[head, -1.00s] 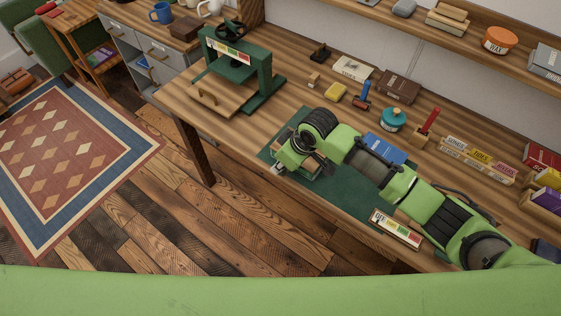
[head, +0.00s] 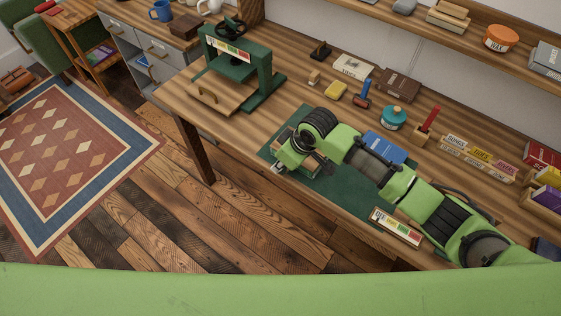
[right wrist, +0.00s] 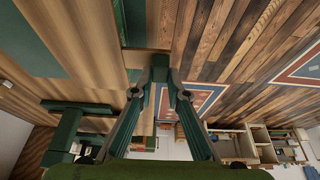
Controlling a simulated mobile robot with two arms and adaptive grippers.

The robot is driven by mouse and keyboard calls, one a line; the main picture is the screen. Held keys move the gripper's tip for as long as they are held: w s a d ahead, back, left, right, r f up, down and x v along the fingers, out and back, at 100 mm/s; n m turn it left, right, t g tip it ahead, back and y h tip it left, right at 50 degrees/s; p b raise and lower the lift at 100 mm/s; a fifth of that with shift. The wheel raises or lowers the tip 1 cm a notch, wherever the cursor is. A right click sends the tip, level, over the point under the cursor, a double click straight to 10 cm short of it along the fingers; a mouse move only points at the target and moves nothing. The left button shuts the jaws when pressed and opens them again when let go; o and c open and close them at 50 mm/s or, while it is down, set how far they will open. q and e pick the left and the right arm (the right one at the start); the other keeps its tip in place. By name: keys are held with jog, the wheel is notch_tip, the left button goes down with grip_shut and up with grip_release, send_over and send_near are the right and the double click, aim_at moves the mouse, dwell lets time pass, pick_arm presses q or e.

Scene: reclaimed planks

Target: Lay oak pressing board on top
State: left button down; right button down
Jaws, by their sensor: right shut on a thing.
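My right gripper (right wrist: 160,72) is shut on a wooden board (right wrist: 147,60), mostly hidden; only its pale edge shows at the fingertips in the right wrist view. In the head view this gripper (head: 279,167) is low over the left part of the dark green mat (head: 345,203), with the wrist covering most of what it holds. I cannot tell whether the board touches the mat. A green press (head: 262,77) stands to the left, with a light wooden board (head: 222,99) bearing an arched handle at its base. My left gripper is not in view.
A blue book (head: 385,147) lies close behind my right arm. A yellow block (head: 336,90), a turquoise jar (head: 393,117) and a brown box (head: 398,86) stand farther back. A colour-marked strip (head: 397,227) is at the front edge. Bare bench lies between mat and press.

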jog(key=shift+f, duration=0.25)
jog(key=c, duration=1.9)
grip_release()
jog(key=shift+r, duration=0.1)
jog(key=v, duration=1.1)
jog(key=shift+d+r, duration=0.15)
jog(key=shift+r, duration=0.2)
